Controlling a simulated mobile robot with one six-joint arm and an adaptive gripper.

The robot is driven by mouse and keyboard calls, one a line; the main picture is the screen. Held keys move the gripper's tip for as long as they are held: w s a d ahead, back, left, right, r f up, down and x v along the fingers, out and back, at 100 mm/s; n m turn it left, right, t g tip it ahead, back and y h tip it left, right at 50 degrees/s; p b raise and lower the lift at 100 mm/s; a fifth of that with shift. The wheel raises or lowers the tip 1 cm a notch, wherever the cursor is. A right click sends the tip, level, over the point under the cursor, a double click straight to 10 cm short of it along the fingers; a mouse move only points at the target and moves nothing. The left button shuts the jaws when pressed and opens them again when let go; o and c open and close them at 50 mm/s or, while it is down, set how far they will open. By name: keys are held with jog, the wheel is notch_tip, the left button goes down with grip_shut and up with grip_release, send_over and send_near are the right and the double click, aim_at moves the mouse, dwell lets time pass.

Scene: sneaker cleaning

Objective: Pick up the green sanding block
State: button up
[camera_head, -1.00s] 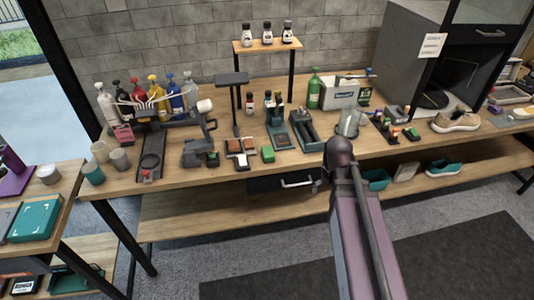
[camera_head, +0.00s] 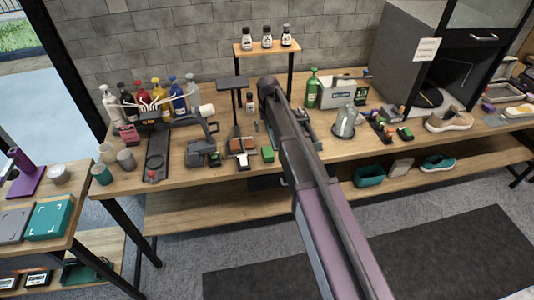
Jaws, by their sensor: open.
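A small green block (camera_head: 268,154) lies on the wooden workbench (camera_head: 220,168) near its front edge, just left of my arm. It looks like the sanding block, though it is small in the picture. Another small green piece (camera_head: 405,133) lies farther right among several small items. My arm reaches up from the lower right, and its dark rounded joint stands in front of the bench's middle. I cannot see my gripper in this view.
Brown blocks (camera_head: 242,146) sit just left of the green block, beside a dark clamp-like tool (camera_head: 202,152). A black stand (camera_head: 233,96) rises behind. My arm hides part of the bench.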

aim_at(268, 152)
jog(key=shift+f, duration=0.15)
notch_tip(268, 152, down, 8)
jog(key=b, duration=0.8)
jog(key=shift+f+b, duration=0.2)
jog(key=shift+b, duration=0.1)
dwell(0.5)
jog(key=shift+f+b, duration=2.6)
jog(key=shift+c, duration=0.2)
jog(key=c, duration=1.1)
